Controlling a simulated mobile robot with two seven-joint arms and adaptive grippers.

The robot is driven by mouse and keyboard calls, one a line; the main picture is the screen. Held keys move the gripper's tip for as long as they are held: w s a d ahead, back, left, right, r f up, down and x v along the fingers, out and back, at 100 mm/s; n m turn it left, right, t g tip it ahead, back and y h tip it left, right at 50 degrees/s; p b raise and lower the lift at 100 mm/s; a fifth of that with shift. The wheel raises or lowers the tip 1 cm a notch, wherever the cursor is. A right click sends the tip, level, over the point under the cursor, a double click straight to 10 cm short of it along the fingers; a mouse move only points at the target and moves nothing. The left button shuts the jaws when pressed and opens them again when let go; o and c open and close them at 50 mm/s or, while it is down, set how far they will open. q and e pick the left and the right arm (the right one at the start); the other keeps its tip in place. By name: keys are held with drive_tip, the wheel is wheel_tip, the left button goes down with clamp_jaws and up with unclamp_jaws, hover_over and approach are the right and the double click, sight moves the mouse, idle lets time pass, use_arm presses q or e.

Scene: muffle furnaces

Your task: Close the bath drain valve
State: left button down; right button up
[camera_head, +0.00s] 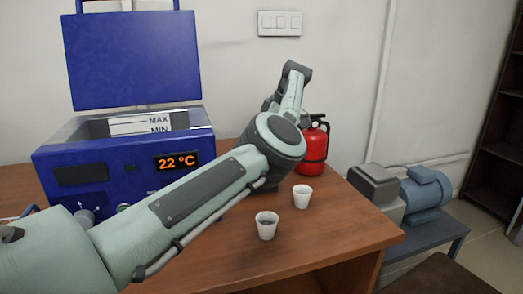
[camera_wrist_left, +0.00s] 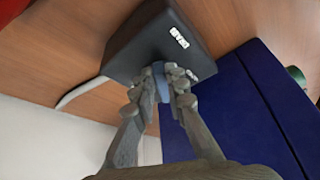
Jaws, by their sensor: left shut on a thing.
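The blue bath (camera_head: 120,170) stands on the table with its lid (camera_head: 130,60) raised, and its display reads 22 °C. A grey knob-like part (camera_head: 85,216) shows low on its front, partly behind my arm; I cannot tell whether it is the drain valve. My left arm crosses in front of the bath, and its fingers are hidden in the head view. In the left wrist view my left gripper (camera_wrist_left: 162,88) is shut on a small blue-grey piece (camera_wrist_left: 160,76) at a dark box (camera_wrist_left: 155,42) beside a blue wall. My right gripper is out of view.
Two white cups (camera_head: 266,226) (camera_head: 302,196) stand on the wooden table (camera_head: 345,225) at the right of my arm. A red fire extinguisher (camera_head: 314,146) stands behind it. A grey and blue pump (camera_head: 415,195) sits on a lower stand at the right.

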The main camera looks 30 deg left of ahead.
use_arm(q)
drive_tip(key=c, duration=1.5)
unclamp_jaws()
drive_tip(key=shift+c, duration=0.2)
drive_tip(key=s+v, duration=0.1)
drive_tip(key=v, duration=0.6)
drive_tip(key=shift+w+r, duration=0.25)
drive_tip(key=shift+w, duration=0.2)
drive_tip(key=shift+d, duration=0.15)
